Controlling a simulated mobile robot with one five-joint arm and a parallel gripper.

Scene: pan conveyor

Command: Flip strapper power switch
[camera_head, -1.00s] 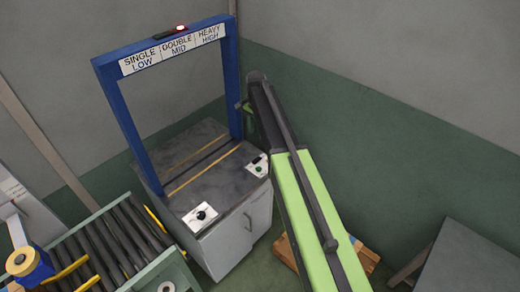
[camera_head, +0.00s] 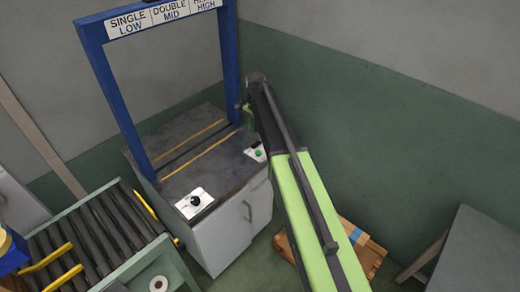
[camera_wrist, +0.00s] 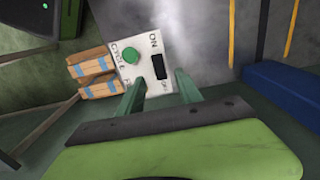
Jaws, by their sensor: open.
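The strapper (camera_head: 222,222) is a grey cabinet with a dark top and a blue arch (camera_head: 108,90) over it. Its power switch (camera_wrist: 159,66) is a black rocker on a white panel (camera_wrist: 128,75), with "ON" printed at one end. A green button (camera_wrist: 131,54) marked "CYCLE" sits beside it. The panel also shows in the head view (camera_head: 256,152), at the cabinet's right corner. My gripper (camera_wrist: 160,88) is open and empty in the wrist view, its two green fingers pointing at the panel's lower part near the switch. Whether a fingertip touches the panel cannot be told.
A second white panel with a black knob (camera_head: 195,202) sits on the cabinet's front left corner. A roller conveyor (camera_head: 95,235) stands at left. Strapped wooden pieces (camera_head: 358,246) lie on the floor at right, near a grey table (camera_head: 480,255).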

